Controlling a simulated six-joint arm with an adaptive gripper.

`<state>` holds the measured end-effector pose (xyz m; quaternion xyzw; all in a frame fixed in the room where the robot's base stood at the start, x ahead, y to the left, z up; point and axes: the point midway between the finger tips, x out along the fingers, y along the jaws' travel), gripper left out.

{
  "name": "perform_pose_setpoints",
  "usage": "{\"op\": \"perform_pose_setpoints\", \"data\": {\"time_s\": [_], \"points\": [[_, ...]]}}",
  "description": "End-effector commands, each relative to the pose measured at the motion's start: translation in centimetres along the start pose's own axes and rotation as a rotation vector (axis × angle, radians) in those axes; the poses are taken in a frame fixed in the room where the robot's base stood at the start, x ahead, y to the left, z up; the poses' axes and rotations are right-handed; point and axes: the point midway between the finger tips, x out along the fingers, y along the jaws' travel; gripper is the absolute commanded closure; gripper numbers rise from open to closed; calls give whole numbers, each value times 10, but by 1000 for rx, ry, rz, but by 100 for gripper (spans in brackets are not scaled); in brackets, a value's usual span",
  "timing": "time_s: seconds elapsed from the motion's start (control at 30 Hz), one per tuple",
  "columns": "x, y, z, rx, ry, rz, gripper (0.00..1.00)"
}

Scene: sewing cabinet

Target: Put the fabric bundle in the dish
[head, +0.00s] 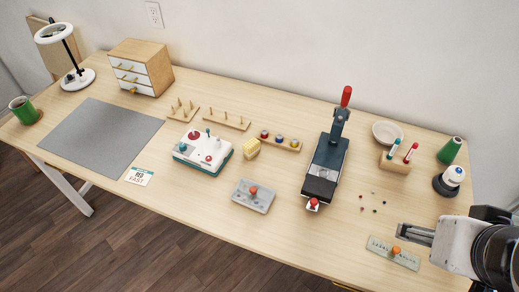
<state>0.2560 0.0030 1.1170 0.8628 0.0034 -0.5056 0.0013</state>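A small pale-yellow bundle (252,148), which looks like the fabric bundle, lies near the middle of the table. It is just right of a white and teal box with knobs. A round white dish (387,126) stands at the back right, and it looks empty. My gripper (402,231) reaches in from the lower right edge, far from both the bundle and the dish. Its fingers point left, above or beside a small plate with an orange knob. I cannot tell how far apart the fingers are, and nothing held shows between them.
A dark press (328,160) with a red-tipped lever stands between bundle and dish. A wooden holder (281,144) with small spools is right behind the bundle. A pen block (396,163) stands before the dish.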

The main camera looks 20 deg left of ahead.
Motion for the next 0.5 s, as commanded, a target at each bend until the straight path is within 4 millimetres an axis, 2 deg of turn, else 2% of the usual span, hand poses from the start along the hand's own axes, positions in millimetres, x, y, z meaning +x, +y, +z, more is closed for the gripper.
{"op": "perform_pose_setpoints", "data": {"time_s": [0.27, 0.5], "points": [[18, -19, -51, -26, 69, -27, 42], [39, -50, -104, -52, 152, -71, 42]]}}
